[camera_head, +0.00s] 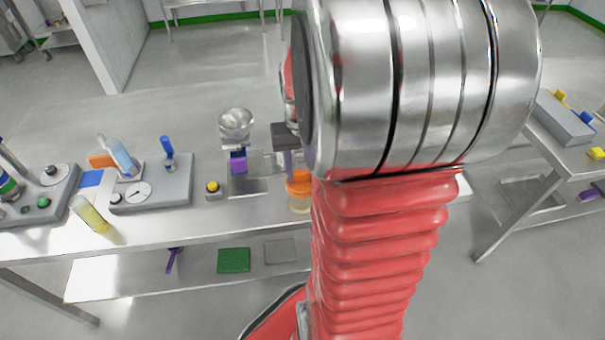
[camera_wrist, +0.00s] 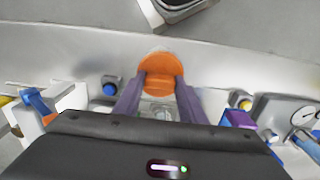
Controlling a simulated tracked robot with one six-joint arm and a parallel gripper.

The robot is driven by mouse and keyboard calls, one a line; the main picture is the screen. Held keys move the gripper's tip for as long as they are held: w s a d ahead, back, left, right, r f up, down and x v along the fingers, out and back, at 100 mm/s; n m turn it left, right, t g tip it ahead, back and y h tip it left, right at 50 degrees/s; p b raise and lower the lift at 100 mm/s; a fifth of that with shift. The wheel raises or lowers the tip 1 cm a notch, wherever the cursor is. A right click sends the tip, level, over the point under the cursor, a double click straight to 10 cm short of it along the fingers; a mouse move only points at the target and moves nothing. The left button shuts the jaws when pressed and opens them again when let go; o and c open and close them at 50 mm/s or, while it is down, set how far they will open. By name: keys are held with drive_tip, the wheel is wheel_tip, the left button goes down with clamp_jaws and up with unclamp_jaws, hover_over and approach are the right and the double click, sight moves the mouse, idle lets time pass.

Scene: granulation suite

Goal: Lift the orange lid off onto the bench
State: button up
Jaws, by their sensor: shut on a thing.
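The orange lid (camera_head: 298,184) shows in the head view at the bench's front edge, just left of my red arm. A pale, see-through jar (camera_head: 300,205) shows right below it; I cannot tell whether the lid still rests on the jar. My gripper (camera_wrist: 162,84) has its two grey-purple fingers on either side of the orange lid (camera_wrist: 160,66) in the wrist view, shut on it. In the head view, my arm hides most of the gripper.
The steel bench (camera_head: 250,212) carries a yellow-button box (camera_head: 213,190) and a grey device with a dial (camera_head: 150,200) to the left. A yellow bottle (camera_head: 90,214) leans farther left. Bare bench shows between the button box and the jar. Another table (camera_head: 540,165) stands at right.

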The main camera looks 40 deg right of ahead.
sight(301, 173)
wheel_tip(301, 173, up, 10)
idle(0.5)
drive_tip(key=shift+f, duration=0.1)
idle(0.6)
